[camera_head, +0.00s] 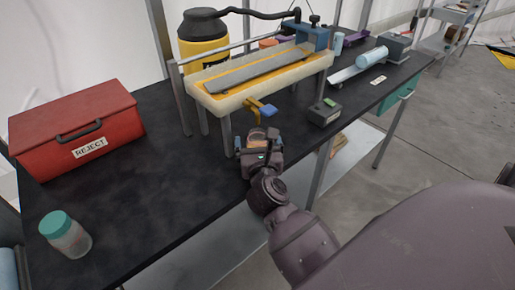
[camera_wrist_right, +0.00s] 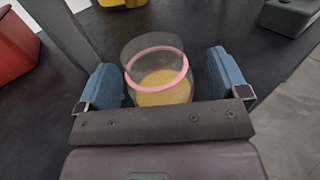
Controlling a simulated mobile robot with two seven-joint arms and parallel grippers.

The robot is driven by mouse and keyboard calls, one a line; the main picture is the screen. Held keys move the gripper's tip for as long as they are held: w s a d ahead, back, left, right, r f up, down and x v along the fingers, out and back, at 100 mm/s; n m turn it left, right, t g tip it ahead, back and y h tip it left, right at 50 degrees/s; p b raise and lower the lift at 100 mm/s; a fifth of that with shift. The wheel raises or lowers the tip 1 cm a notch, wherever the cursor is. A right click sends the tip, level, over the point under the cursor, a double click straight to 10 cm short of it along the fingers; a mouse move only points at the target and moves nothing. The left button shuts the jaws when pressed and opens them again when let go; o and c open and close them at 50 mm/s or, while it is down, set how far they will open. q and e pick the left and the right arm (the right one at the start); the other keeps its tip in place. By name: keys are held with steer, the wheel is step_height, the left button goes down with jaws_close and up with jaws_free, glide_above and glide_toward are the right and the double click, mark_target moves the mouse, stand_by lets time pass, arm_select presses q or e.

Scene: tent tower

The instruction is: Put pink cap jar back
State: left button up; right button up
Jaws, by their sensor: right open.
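My right gripper (camera_head: 259,146) is low over the front edge of the black table (camera_head: 175,190), its blue fingers open. In the right wrist view, a clear jar with a pink ring (camera_wrist_right: 160,78) and tan contents stands between the open fingers (camera_wrist_right: 170,85). Gaps show at its sides, though contact lower down is hidden. In the head view the jar (camera_head: 259,134) is mostly hidden by the gripper. My left gripper is out of view.
A red REJECT box (camera_head: 75,120) and a teal-capped jar (camera_head: 65,235) stand at the left. A raised frame with a tray (camera_head: 260,80) stands behind the gripper, a small dark box (camera_head: 324,113) to its right. The table between the red box and gripper is clear.

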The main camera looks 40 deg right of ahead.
steer(key=c, duration=1.1)
steer(key=shift+c, duration=0.2)
steer(key=shift+r, duration=0.35)
steer(key=shift+r+p, duration=0.4)
steer(key=shift+r, duration=0.1)
steer(key=s+d, duration=0.1)
steer(key=s, duration=1.7)
steer(key=shift+d+b, duration=0.2)
steer(key=shift+b, duration=0.15)
